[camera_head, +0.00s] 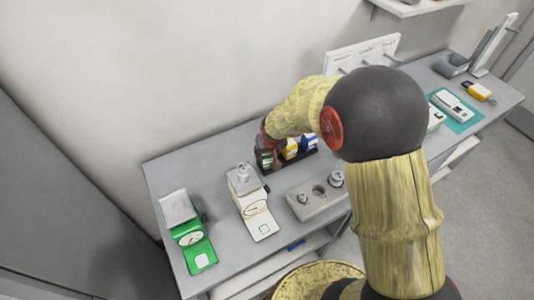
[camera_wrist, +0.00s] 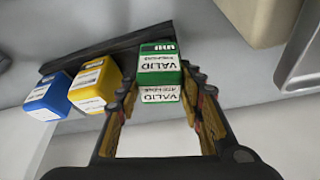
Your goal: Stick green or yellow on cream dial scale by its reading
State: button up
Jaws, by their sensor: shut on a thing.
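The cream dial scale (camera_head: 251,205) stands on the table with a grey weight (camera_head: 243,171) on its pan. Its dial shows a red needle, too small to read. A green-outlined square (camera_head: 263,229) marks its front plate. My gripper (camera_wrist: 163,98) is shut on the green block (camera_wrist: 160,62), which has white labels reading VALID. The yellow block (camera_wrist: 95,84) and the blue block (camera_wrist: 57,95) sit beside it along a black rack (camera_wrist: 105,50). I cannot tell whether the green block still touches the rack. In the head view, my gripper (camera_head: 266,153) is behind and right of the cream scale.
A green dial scale (camera_head: 191,235) with an empty pan stands at the left. A grey block with weights (camera_head: 318,197) lies right of the cream scale. A white hook board (camera_head: 363,54) stands at the back. A teal mat (camera_head: 459,123) holds a device at the right.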

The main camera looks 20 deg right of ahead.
jog(key=shift+f, duration=0.1)
jog(key=o, duration=1)
jog(key=shift+o, duration=0.6)
jog(key=v, duration=1.2)
